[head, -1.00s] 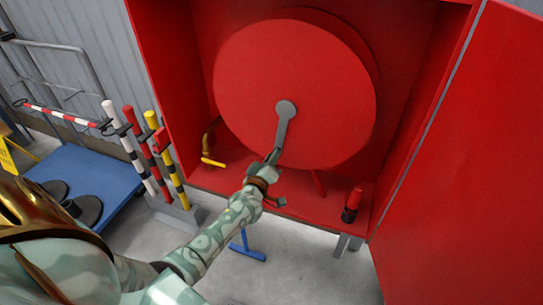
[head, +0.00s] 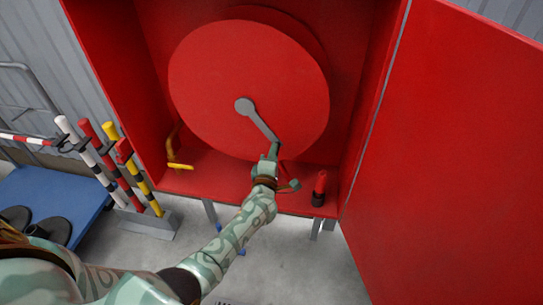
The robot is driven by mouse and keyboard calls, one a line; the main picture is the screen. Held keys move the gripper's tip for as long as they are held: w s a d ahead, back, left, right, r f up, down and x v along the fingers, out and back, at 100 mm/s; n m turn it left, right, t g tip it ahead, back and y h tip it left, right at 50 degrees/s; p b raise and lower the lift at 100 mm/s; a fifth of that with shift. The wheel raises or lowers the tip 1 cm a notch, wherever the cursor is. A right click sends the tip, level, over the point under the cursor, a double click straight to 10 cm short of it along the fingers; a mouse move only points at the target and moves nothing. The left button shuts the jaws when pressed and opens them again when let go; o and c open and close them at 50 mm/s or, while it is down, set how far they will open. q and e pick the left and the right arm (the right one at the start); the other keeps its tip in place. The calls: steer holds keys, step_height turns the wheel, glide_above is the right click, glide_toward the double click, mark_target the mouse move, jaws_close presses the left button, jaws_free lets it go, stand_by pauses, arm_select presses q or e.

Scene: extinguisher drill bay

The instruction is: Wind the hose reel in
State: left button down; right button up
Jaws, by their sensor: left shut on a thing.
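The hose reel (head: 240,70) is a large red disc inside an open red cabinet (head: 100,90). A grey crank (head: 258,120) runs from the hub at the reel's middle down and to the right. My left gripper (head: 274,148) is at the crank's outer end, shut on its handle; the handle itself is mostly hidden by the gripper. My left arm comes in from the lower left. My right gripper is not in view.
A red and black nozzle (head: 319,189) stands on the cabinet floor at right. A yellow lever (head: 180,166) sits at left. The cabinet door (head: 450,150) hangs open at right. Striped posts (head: 95,160) and a blue cart (head: 50,195) stand at left.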

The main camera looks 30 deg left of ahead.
arm_select(q)
steer(key=shift+w+r+n, duration=0.15)
steer(key=shift+r+n, duration=0.15)
steer(key=shift+r, duration=0.15)
steer(key=c, duration=1.3)
jaws_free()
steer(key=shift+f, duration=0.1)
steer(key=shift+s+d, duration=0.15)
steer(key=shift+s, duration=0.05)
steer(key=p+v, duration=0.5)
steer(key=v, duration=0.7)
